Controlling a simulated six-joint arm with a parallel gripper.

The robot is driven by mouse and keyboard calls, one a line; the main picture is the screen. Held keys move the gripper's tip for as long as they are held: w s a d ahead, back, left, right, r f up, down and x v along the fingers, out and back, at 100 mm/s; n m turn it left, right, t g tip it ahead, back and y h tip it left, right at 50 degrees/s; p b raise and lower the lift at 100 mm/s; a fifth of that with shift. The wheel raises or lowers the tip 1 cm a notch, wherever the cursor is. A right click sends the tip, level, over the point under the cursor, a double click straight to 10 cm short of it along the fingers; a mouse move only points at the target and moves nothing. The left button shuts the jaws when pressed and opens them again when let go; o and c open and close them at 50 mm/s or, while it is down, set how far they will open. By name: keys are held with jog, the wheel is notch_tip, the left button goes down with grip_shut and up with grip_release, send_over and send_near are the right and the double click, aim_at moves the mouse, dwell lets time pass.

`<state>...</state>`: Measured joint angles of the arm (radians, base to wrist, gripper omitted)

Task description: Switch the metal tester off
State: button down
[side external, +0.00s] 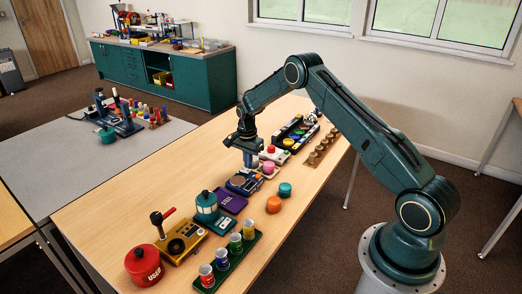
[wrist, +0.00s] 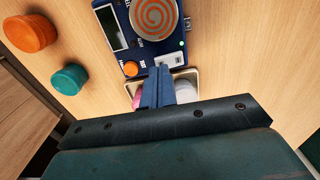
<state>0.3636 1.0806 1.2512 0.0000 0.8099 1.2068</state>
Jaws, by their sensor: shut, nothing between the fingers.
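The metal tester is a blue box (side external: 243,183) on the table, below my gripper in the side view. In the wrist view the tester (wrist: 118,57) shows a copper and grey spiral disc, a dark display, an orange button (wrist: 131,68) and a pale switch (wrist: 170,60) at its near edge. A small greenish spot shows by the disc's lower right. My gripper (side external: 249,164) is shut and empty, pointing down. In the wrist view its fingertips (wrist: 160,72) are close to the pale switch, between it and the button; contact cannot be told.
A pale tray (wrist: 192,77) with pink and white pieces lies under my fingers, partly hidden. Orange (wrist: 30,33) and teal (wrist: 69,79) round pieces stand beside the tester.

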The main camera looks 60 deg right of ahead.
jog(key=shift+f, duration=0.95)
dwell(0.9)
jog(key=shift+r, duration=3.5)
